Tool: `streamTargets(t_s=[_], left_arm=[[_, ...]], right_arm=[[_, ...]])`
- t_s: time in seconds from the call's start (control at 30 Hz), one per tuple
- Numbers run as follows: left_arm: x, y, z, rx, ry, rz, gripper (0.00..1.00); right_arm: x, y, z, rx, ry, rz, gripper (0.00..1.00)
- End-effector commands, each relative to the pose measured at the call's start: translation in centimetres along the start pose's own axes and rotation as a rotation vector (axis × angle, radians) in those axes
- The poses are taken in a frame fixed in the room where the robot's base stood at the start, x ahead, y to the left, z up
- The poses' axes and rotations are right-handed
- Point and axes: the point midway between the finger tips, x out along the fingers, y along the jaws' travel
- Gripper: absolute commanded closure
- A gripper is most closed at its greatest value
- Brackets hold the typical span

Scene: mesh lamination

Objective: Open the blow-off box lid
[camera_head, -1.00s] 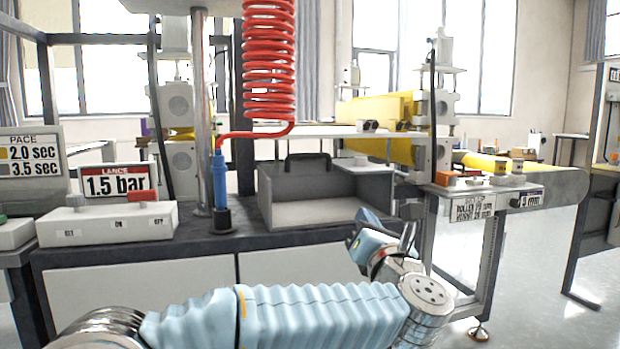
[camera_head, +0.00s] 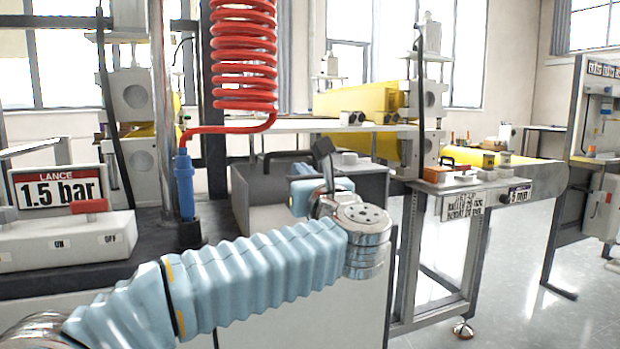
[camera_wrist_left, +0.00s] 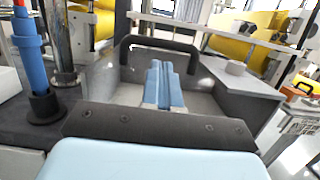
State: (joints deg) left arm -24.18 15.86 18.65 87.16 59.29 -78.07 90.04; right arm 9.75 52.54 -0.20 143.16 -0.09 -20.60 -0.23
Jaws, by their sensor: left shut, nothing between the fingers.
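The blow-off box (camera_head: 375,183) is a grey box on the dark bench top, with a black arched handle (camera_head: 284,156) at its upper back. In the left wrist view the handle (camera_wrist_left: 160,45) stands beyond my fingers, and the grey box interior (camera_wrist_left: 105,85) shows around them. I cannot tell the lid's exact angle. My left gripper (camera_wrist_left: 163,68) is shut and empty, its light blue fingers pointing toward the handle, seemingly apart from it. In the head view my wrist mostly hides the left gripper (camera_head: 303,169), which is over the box. My right gripper is not in view.
A blue lance (camera_head: 185,185) on a red coiled hose (camera_head: 243,60) stands left of the box in a dark holder. A switch box (camera_head: 65,240) and pressure sign (camera_head: 58,190) are farther left. A roller machine with yellow sheet (camera_head: 360,103) stands behind.

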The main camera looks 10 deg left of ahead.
Motion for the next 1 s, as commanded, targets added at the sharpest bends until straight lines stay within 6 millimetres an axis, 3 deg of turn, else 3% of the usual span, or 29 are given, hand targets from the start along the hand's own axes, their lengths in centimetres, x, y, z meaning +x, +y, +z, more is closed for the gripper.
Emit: streamTargets(t_s=[0.1,0.3,0.67,1.0], left_arm=[[1.8,0.0,0.1,0.001,0.001,0.001,1.0],[3.1,0.0,0.0,0.0,0.0,0.0,1.0],[3.2,0.0,0.0,0.001,0.001,-0.001,1.0],[3.6,0.0,1.3,-0.001,0.056,-0.001,1.0]], right_arm=[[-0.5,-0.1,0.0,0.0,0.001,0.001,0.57],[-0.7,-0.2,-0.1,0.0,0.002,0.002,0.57],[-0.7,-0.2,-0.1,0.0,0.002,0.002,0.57],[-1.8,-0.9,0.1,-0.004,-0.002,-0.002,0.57]])
